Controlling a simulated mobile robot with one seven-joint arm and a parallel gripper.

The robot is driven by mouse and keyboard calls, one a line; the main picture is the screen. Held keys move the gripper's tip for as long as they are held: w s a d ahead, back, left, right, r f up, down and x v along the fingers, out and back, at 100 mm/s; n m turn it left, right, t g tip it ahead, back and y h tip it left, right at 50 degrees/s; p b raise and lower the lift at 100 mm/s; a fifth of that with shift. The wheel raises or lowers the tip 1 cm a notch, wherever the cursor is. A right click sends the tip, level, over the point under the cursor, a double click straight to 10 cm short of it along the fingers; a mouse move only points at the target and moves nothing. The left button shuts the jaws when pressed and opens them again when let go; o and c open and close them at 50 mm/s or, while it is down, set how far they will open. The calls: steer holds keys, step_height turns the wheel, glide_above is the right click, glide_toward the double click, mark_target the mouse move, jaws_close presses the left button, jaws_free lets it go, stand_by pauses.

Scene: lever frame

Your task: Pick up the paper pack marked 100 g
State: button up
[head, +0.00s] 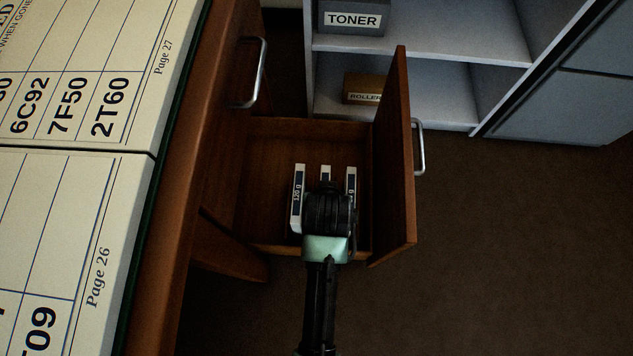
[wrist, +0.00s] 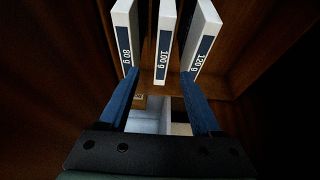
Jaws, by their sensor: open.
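The white pack marked 100 g (wrist: 165,38) stands on edge in the middle of a row of three, with a dark label on its edge. In the head view its top end (head: 325,171) shows past my gripper. The pack marked 80 g (wrist: 125,35) is to its left in the wrist view and the pack marked 120 g (wrist: 203,38) to its right. My gripper (wrist: 160,74) is open and empty. Its blue fingers point at the row, their tips to either side of the 100 g pack's near end. Contact cannot be told.
The packs stand in an open wooden drawer (head: 275,140), its front panel (head: 395,170) close to the right of my gripper. A desk with large printed pages (head: 75,215) is at left. A shelf (head: 430,85) with a toner box (head: 352,18) and a roller box (head: 362,90) is behind.

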steer(key=b+x, duration=0.1)
steer(key=x, duration=0.1)
steer(key=b+x, duration=0.2)
steer(key=x, duration=0.1)
steer(key=b+x, duration=0.2)
steer(key=shift+s+f, duration=0.15)
steer(key=shift+f, duration=0.3)
steer(key=b+x, duration=0.5)
steer(key=shift+w+a+f, duration=0.15)
steer(key=shift+w+a, duration=0.05)
steer(key=shift+w, duration=0.05)
steer(key=shift+f, duration=0.25)
jaws_close()
stand_by(1.4)
